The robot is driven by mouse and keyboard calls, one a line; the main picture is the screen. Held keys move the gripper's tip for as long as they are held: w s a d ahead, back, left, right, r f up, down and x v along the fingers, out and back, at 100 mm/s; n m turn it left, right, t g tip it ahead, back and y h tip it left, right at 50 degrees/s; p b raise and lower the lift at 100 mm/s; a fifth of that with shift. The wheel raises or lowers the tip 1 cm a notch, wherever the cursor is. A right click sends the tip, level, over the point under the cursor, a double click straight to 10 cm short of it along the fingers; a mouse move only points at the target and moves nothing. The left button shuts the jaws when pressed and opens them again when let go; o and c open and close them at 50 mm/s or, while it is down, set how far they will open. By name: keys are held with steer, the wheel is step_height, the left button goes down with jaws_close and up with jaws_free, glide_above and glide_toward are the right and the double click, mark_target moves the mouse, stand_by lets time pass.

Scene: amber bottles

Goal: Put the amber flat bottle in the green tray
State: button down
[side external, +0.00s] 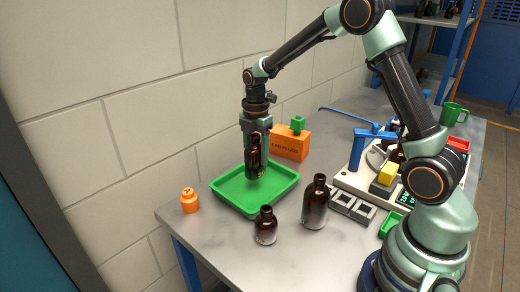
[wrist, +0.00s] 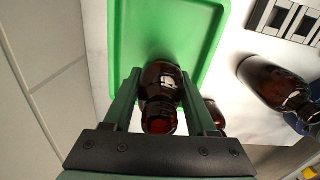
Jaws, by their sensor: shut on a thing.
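My gripper (side external: 256,148) points down and is shut on an amber bottle (side external: 254,160), taken to be the amber flat bottle. The bottle is roughly upright between the fingers. In the wrist view the same bottle (wrist: 160,97) sits between the two green fingers, its open dark neck toward the camera. The green tray (side external: 228,204) is on the table under the held bottle. Its floor looks empty; I cannot tell whether the bottle's base touches it. The tray also fills the upper middle of the wrist view (wrist: 128,45).
A tall amber bottle (side external: 315,206) and a small round amber bottle (side external: 266,228) stand in front of the tray. An orange bottle (side external: 190,202) is at its left. An orange ear-plug box (side external: 291,142) stands behind it, near the wall. A grey rack (side external: 352,206) lies to the right.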

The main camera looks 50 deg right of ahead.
mark_target(256, 166)
steer(key=shift+f, duration=2.05)
steer(key=shift+c, duration=1)
jaws_free()
steer(key=shift+f, duration=0.15)
